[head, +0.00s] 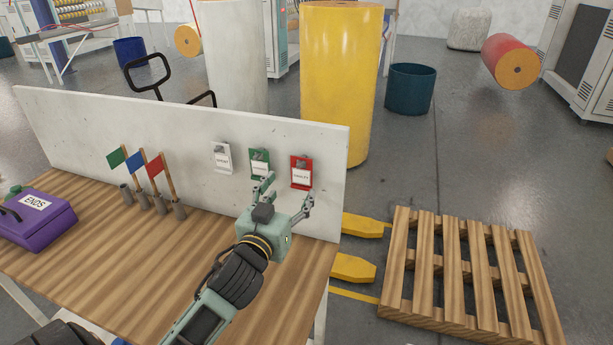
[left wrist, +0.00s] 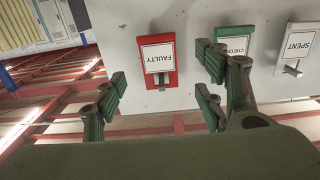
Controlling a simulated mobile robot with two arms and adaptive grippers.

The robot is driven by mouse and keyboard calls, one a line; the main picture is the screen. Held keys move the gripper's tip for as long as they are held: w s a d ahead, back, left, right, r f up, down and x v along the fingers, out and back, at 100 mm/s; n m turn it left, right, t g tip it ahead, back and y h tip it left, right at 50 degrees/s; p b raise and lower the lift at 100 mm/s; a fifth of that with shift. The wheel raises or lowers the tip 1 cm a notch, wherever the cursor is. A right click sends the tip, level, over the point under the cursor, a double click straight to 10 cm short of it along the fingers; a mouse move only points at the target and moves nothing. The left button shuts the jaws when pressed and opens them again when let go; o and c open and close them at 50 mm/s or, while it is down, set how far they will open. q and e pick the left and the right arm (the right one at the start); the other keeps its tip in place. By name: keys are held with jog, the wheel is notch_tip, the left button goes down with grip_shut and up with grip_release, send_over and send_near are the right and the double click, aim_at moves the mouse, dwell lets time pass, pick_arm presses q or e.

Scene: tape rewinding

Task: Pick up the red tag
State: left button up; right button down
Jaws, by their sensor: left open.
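The red tag (head: 301,172) hangs on the white upright board at the right end of a row of tags. It has a white label, which reads FAULTY in the left wrist view (left wrist: 157,52), where it appears upside down. My left gripper (head: 288,190) is open and empty in front of the board, just below the red and green tags. In the left wrist view the red tag shows between its spread green fingers (left wrist: 160,88); I cannot tell if they touch it. My right gripper is not in view.
A green tag (head: 260,163) and a white tag (head: 223,157) hang left of the red one. The board (head: 120,125) backs a wooden bench (head: 110,258) with small flags (head: 155,168) and a purple box (head: 38,219). A pallet (head: 470,265) lies right on the floor.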

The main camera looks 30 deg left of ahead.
aim_at(301, 174)
pick_arm(q)
jog(key=w, duration=0.1)
jog(key=w+p, duration=0.1)
jog(key=w+r, duration=0.1)
jog(key=shift+a+p, duration=0.3)
jog(key=shift+p, duration=0.1)
jog(key=shift+f+x, duration=0.25)
jog(key=shift+x, duration=0.95)
jog(key=shift+w, duration=0.1)
jog(key=shift+c, duration=1.4)
jog(key=c, duration=0.4)
jog(key=shift+c, duration=1.3)
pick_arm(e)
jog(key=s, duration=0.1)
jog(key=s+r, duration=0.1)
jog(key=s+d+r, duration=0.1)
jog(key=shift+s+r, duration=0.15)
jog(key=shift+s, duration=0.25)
